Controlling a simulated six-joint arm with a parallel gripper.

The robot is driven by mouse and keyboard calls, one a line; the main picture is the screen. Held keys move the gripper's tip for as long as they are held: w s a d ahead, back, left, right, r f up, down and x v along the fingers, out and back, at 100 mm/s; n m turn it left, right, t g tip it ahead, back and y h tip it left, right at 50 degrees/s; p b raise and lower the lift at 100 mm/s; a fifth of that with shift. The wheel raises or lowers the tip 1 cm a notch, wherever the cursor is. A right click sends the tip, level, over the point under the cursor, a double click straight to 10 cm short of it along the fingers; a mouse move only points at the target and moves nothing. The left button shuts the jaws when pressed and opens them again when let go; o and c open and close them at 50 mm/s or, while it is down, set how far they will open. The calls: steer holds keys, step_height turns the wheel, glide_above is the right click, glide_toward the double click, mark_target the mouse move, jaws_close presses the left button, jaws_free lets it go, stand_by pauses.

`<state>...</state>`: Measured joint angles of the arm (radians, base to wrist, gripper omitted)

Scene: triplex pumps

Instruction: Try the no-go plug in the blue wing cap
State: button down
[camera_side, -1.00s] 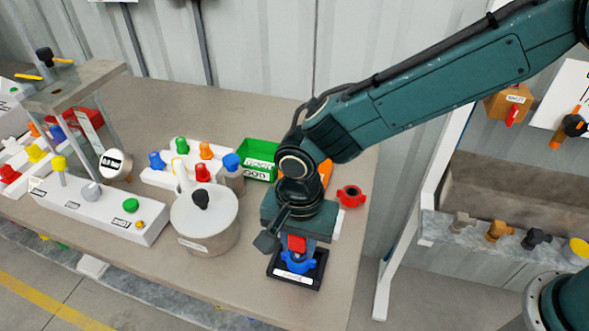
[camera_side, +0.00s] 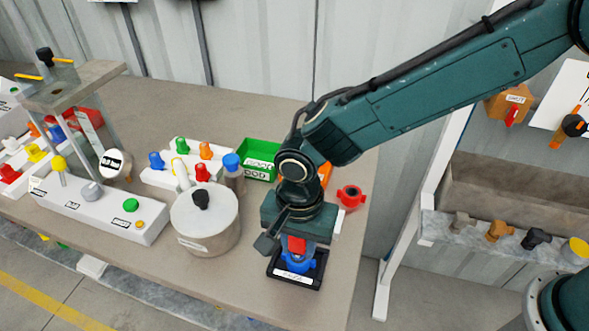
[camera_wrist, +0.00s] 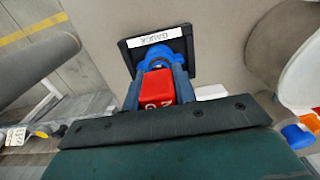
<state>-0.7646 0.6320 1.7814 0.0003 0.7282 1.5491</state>
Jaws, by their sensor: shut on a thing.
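My gripper (camera_wrist: 158,95) is shut on the red no-go plug (camera_wrist: 158,88), whose top face carries white lettering. The plug also shows as a small red patch in the side view (camera_side: 297,244), below my wrist. The blue wing cap (camera_side: 298,263) sits in a black tray with a white label (camera_side: 294,277) near the table's front edge. In the wrist view the cap (camera_wrist: 160,55) is directly beyond the plug, with the fingers on both sides. The plug's lower end is hidden, so I cannot tell whether it is in the cap.
A lidded pot (camera_side: 205,222) stands just left of the tray. A green bin (camera_side: 261,160) is behind, and a red wing cap (camera_side: 350,196) lies to the right. A white rack of coloured plugs (camera_side: 187,168) stands further left.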

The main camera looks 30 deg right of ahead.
steer(key=c, duration=1.1)
jaws_free()
steer(key=shift+o, duration=0.2)
step_height(320, 180, up, 14)
steer(key=d+r+n+t, duration=0.1)
steer(key=d+r+n, duration=0.1)
steer(key=d+r, duration=0.5)
steer(key=s+d+r+n+t, duration=0.15)
steer(key=s+d, duration=0.25)
steer(key=d, duration=0.6)
steer(key=s+d+r+n+t, duration=0.1)
steer(key=s+d+r+n, duration=0.2)
steer(key=d, duration=0.6)
steer(key=s+d+f+n+t, duration=0.2)
steer(key=s+d, duration=0.4)
steer(key=s, duration=0.3)
steer(key=shift+d+f, duration=0.3)
steer(key=shift+f, duration=0.45)
steer(key=shift+n, duration=0.25)
